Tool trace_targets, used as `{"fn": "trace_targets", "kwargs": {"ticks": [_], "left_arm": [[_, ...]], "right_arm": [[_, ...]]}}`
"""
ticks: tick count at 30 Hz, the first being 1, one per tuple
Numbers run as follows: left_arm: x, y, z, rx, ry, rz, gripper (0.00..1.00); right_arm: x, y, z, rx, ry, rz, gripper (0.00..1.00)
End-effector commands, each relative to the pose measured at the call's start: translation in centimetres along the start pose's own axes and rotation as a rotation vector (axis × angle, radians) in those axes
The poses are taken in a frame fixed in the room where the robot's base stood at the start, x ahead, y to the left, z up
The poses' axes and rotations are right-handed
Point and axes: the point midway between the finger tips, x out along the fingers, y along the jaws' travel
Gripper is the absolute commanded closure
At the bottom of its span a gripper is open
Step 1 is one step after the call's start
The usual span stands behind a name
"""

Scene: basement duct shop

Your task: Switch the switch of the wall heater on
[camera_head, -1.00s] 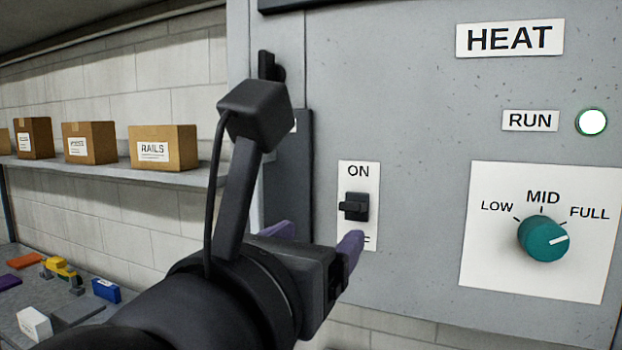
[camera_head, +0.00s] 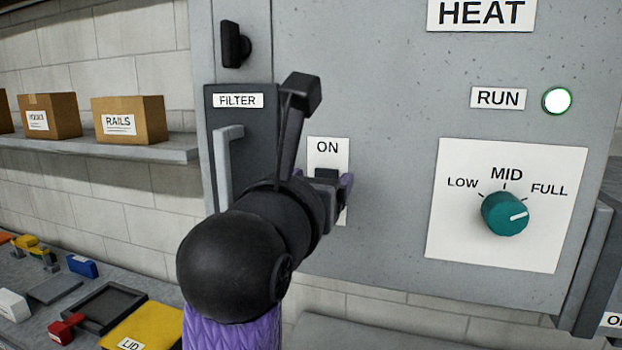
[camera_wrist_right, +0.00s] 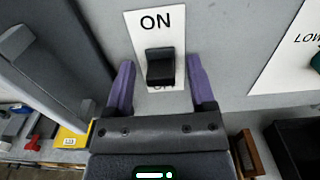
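The wall heater (camera_head: 390,110) is a grey box with a HEAT label. Its black switch (camera_head: 327,174) sits on a white plate (camera_head: 328,150) marked ON at the top; the lower label is mostly hidden. My right gripper (camera_head: 322,182) is at the switch, its purple fingers apart. In the right wrist view the switch (camera_wrist_right: 160,66) shows between the open fingers of the right gripper (camera_wrist_right: 160,76), with gaps on both sides. Whether the lever is tipped up or down is hard to tell. My left gripper is out of view.
A teal knob (camera_head: 505,214) and a RUN lamp (camera_head: 557,100), white with a green rim, are right of the switch. A dark FILTER panel (camera_head: 238,125) with a grey handle (camera_head: 228,170) is close on the left. Boxes (camera_head: 128,120) stand on a shelf; a cluttered bench lies below.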

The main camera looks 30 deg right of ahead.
Motion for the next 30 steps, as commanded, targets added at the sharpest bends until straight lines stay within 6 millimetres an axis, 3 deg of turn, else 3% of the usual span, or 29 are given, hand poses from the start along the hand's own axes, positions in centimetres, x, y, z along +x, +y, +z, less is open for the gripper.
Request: {"fn": "trace_targets", "kwargs": {"ticks": [1,9,10,14,20,29,30], "left_arm": [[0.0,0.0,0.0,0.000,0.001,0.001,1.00],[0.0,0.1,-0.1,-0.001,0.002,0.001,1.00],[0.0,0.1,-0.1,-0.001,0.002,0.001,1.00],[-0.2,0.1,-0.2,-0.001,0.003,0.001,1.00],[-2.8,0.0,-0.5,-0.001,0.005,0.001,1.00],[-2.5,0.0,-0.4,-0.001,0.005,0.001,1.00],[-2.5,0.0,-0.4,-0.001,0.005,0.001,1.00]], "right_arm": [[0.0,0.0,0.0,0.000,0.000,0.000,0.41],[0.0,0.0,0.0,0.000,0.000,0.000,0.98],[0.0,0.0,0.0,0.000,0.000,0.000,1.00],[0.0,0.0,0.1,0.000,0.004,0.000,1.00],[0.1,0.0,1.0,0.000,0.113,0.000,1.00],[0.1,0.0,0.6,0.000,0.127,0.000,1.00],[0.1,0.0,0.6,0.001,0.127,0.000,0.53]]}}
